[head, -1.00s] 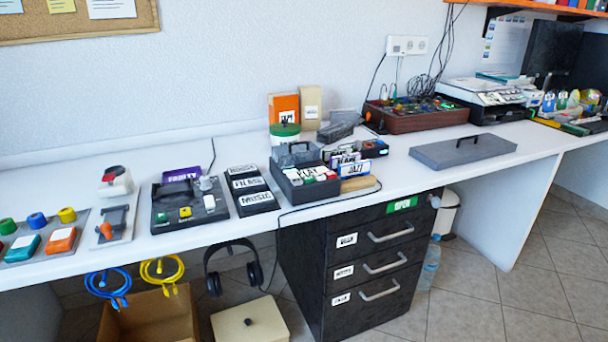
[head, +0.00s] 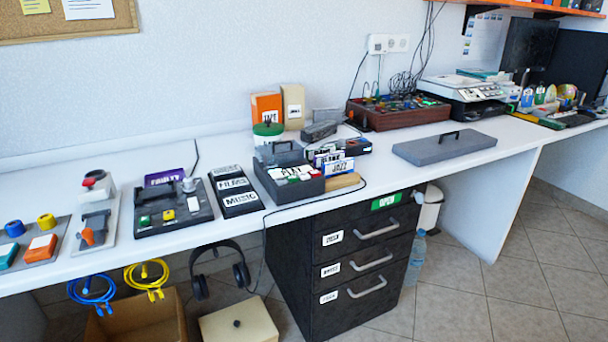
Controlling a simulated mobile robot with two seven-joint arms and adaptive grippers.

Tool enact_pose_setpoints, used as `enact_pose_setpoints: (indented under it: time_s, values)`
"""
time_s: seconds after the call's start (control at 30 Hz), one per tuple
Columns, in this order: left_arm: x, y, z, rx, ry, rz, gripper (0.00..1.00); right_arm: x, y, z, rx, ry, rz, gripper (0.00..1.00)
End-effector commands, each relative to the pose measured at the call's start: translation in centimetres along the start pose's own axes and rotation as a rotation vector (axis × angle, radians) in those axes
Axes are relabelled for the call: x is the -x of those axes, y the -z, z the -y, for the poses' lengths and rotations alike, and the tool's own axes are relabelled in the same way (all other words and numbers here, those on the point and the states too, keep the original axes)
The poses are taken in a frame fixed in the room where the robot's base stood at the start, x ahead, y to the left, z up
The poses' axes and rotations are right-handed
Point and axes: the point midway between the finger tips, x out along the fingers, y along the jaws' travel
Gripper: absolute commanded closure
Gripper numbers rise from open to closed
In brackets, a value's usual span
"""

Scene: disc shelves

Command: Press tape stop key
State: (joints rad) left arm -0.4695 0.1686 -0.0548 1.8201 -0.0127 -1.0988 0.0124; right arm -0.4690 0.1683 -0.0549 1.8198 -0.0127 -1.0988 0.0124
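Neither of my grippers is in view.
The white desk (head: 380,190) runs from left to right. A grey lidded case (head: 440,150) and a brown box of controls (head: 395,118) stand to the right. A dark drawer cabinet (head: 320,295) stands below. Tiled floor is open at lower right.

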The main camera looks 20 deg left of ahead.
Motion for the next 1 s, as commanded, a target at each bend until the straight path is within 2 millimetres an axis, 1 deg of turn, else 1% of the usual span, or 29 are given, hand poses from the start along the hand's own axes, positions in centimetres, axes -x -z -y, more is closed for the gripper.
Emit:
enact_pose_setpoints:
  time_s: [0.03, 0.27, 1.0]
  values:
    - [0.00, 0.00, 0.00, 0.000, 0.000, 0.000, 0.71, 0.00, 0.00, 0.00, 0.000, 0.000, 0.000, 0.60]
    - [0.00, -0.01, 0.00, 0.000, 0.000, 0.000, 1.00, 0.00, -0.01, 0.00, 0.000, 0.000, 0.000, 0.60]
    - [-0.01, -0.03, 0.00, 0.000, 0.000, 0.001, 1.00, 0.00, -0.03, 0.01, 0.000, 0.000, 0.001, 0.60]
